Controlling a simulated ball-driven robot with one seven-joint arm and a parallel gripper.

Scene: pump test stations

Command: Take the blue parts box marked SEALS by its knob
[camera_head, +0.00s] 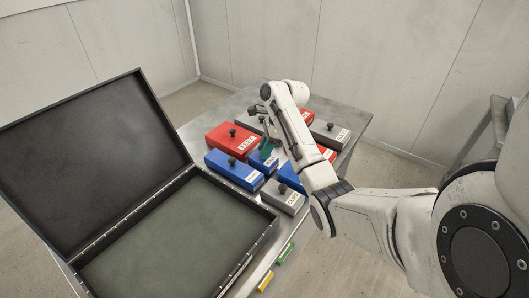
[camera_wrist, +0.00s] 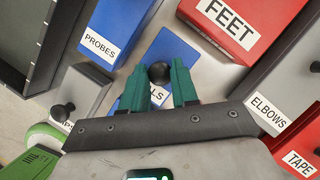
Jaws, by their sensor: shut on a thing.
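The blue parts box (camera_head: 257,163) sits on the metal table, between the PROBES box and my arm. In the wrist view its black knob (camera_wrist: 160,72) stands between my green fingertips. Its white label (camera_wrist: 157,96) shows between the fingers with only its last letters, ending in "LS", readable. My gripper (camera_wrist: 160,78) is shut on the knob, with a finger on each side. In the head view my gripper (camera_head: 268,139) is over the box, and my arm hides part of the surroundings.
Close around are the blue PROBES box (camera_wrist: 113,30), red FEET box (camera_wrist: 228,28), grey ELBOWS box (camera_wrist: 268,107), red TAPE box (camera_wrist: 301,152) and a grey box (camera_head: 285,196). An open black case (camera_head: 262,238) stands at left, its lid (camera_head: 85,165) raised.

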